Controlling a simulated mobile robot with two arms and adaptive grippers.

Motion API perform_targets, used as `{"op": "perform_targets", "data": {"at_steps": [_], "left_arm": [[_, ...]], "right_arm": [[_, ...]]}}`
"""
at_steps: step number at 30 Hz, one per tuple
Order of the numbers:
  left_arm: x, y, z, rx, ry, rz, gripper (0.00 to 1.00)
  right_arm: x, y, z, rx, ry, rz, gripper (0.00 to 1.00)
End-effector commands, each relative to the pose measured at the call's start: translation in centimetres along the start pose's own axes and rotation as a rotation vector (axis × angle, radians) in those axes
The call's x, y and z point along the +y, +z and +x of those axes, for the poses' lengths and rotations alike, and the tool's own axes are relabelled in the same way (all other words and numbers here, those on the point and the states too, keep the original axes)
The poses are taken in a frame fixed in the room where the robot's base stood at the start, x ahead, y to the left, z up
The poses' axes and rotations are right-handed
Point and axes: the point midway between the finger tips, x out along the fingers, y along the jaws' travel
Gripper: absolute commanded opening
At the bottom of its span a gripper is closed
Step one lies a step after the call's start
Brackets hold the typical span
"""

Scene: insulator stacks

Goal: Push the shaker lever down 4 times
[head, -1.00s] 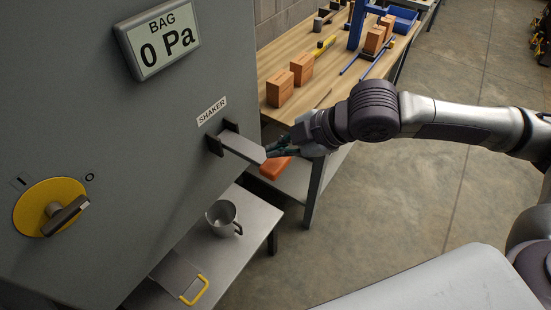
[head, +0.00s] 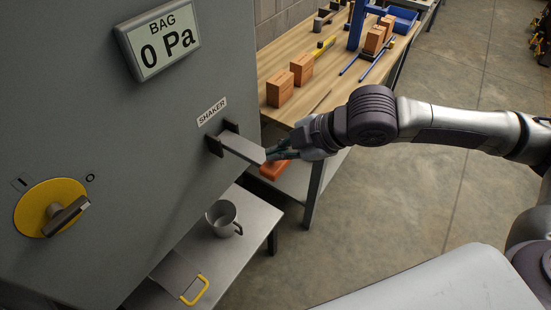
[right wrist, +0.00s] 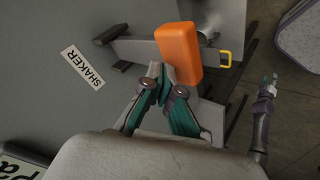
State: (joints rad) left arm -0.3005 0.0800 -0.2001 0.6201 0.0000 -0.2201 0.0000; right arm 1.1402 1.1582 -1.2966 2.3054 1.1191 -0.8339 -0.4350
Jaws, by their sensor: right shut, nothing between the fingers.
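The shaker lever (head: 240,147) is a grey bar that sticks out from a slot in the grey cabinet under the SHAKER label (head: 212,111). An orange grip (head: 273,168) shows at its outer end, and also in the right wrist view (right wrist: 181,56). My right gripper (head: 270,154) is shut and empty. Its fingertips are just above the grip; in the right wrist view they overlap its edge (right wrist: 161,78), and I cannot tell whether they touch. My left gripper (right wrist: 270,82) shows small in the right wrist view, away from the lever; its jaws are unclear.
The bag display (head: 163,38) reads 0 Pa. A yellow rotary switch (head: 45,205) is on the cabinet. A low metal bench (head: 253,225) with a grey mug (head: 222,218) stands below the lever. A wooden workbench (head: 325,90) with bricks and tools is behind.

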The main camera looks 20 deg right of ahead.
Motion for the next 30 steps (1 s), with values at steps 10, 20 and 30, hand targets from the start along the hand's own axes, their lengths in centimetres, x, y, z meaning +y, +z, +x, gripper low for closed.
{"op": "perform_targets", "data": {"at_steps": [10,20,30], "left_arm": [[-0.01,-0.05,0.02,0.001,0.000,0.000,0.37],[-0.01,-0.05,0.21,0.001,0.000,0.000,0.37],[0.00,-0.04,0.42,0.001,0.000,0.000,0.37]], "right_arm": [[-0.02,0.02,0.04,0.000,0.000,-0.001,0.00],[-0.21,0.21,0.30,0.000,0.000,0.000,0.00],[-0.46,0.46,0.62,-0.001,-0.001,0.000,0.00]]}}
